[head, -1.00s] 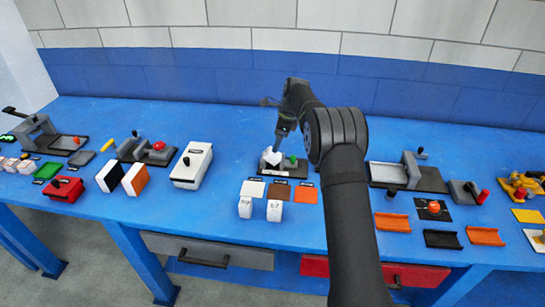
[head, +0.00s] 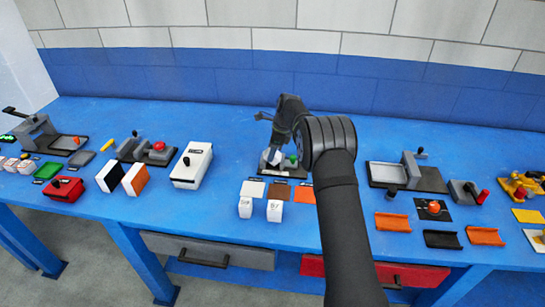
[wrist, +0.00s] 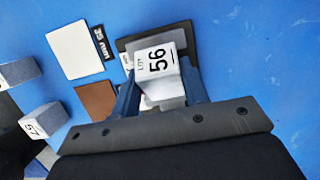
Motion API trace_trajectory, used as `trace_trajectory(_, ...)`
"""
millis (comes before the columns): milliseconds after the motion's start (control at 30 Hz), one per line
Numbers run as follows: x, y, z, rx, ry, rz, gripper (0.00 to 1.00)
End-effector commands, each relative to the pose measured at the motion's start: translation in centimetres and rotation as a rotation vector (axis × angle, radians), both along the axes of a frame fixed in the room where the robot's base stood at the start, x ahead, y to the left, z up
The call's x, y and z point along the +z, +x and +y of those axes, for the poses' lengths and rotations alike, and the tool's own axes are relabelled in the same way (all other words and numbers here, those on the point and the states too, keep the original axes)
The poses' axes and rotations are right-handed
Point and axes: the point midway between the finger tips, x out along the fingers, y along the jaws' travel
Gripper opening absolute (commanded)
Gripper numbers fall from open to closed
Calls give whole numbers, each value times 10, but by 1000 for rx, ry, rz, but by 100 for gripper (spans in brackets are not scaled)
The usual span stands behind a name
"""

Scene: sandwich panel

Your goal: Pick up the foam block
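A white foam block (wrist: 155,60) printed "LOT 56" sits on a small dark-based fixture (wrist: 187,32) in the wrist view. It also shows, partly covered, in the head view (head: 270,156). My gripper (wrist: 160,75) is lowered over it, with one finger on each side of the block. The fingers look open, close to its sides; I cannot tell whether they touch it. In the head view, my gripper (head: 275,150) hides part of the block and fixture.
Two similar blocks, one marked "57" (head: 274,212) and another (head: 245,208), stand nearer the front edge. White (head: 253,189), brown (head: 279,194) and orange (head: 305,195) tiles lie just before the fixture. A green knob (head: 293,160) stands right of the block. A white box (head: 192,166) is further left.

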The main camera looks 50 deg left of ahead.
Motion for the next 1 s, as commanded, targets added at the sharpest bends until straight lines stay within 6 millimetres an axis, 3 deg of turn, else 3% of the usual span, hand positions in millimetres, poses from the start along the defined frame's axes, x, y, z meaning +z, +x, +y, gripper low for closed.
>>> trace_trajectory(100, 0, 0, 0, 0, 0, 0, 14)
trace_trajectory(433, 6, 0, 0, 0, 1, -1, 14)
trace_trajectory(567, 19, 0, 0, -1, 2, -1, 14)
trace_trajectory(700, 44, 1, 1, -1, 3, -1, 14)
trace_trajectory(1000, 83, 38, -59, -4, 1, -1, 14)
